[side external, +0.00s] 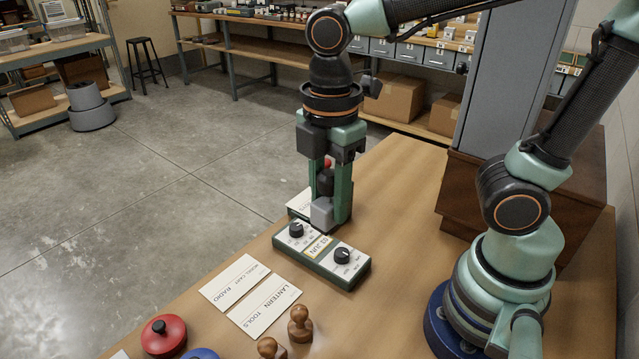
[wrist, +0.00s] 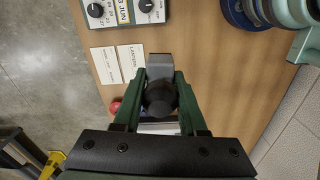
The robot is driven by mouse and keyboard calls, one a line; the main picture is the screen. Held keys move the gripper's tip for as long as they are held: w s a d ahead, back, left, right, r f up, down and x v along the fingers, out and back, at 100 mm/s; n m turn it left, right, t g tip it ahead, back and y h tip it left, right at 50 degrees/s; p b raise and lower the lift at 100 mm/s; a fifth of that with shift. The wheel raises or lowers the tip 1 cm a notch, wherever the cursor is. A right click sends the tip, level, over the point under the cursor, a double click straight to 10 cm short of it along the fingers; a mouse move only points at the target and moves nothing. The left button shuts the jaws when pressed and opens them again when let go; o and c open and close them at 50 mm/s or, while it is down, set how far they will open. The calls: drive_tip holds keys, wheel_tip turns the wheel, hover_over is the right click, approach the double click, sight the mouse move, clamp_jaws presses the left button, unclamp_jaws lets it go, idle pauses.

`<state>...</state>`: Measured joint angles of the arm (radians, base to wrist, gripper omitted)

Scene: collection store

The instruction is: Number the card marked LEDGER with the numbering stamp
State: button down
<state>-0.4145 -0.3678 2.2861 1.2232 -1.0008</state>
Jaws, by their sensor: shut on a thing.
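My gripper (side external: 328,215) is shut on a stamp with a black handle and a grey block foot (side external: 321,213), held upright. In the wrist view the black handle (wrist: 160,95) sits between the green fingers and the grey foot (wrist: 159,62) shows beyond it. The stamp appears well above the table, in front of the dial device in the side view. No card readable as LEDGER shows. Two other cards read LANTERN (side external: 265,306) and RADIO (side external: 234,283).
The green-edged dial device (side external: 320,254) shows 13 JUN and two black knobs. A red round pad (side external: 163,335) and a blue one (side external: 200,354) stand at the front. Two wooden-handled stamps (side external: 300,324) stand beside the cards. The table is clear right of the device.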

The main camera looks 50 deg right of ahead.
drive_tip(key=c, duration=1.1)
unclamp_jaws()
drive_tip(key=c, duration=2.1)
unclamp_jaws()
drive_tip(key=shift+w, duration=0.25)
drive_tip(key=c, duration=1.6)
unclamp_jaws()
drive_tip(key=shift+n, duration=0.5)
drive_tip(key=w+d+f, duration=0.3)
drive_tip(key=w+d, duration=0.2)
drive_tip(key=w, duration=0.2)
drive_tip(key=w+d+f, duration=0.3)
drive_tip(key=w+d, duration=0.3)
drive_tip(key=w, duration=0.1)
drive_tip(key=w+d+f, duration=0.3)
drive_tip(key=w+d, duration=0.2)
drive_tip(key=w, duration=0.3)
drive_tip(key=shift+d+f, duration=0.1)
drive_tip(key=shift+d, duration=0.05)
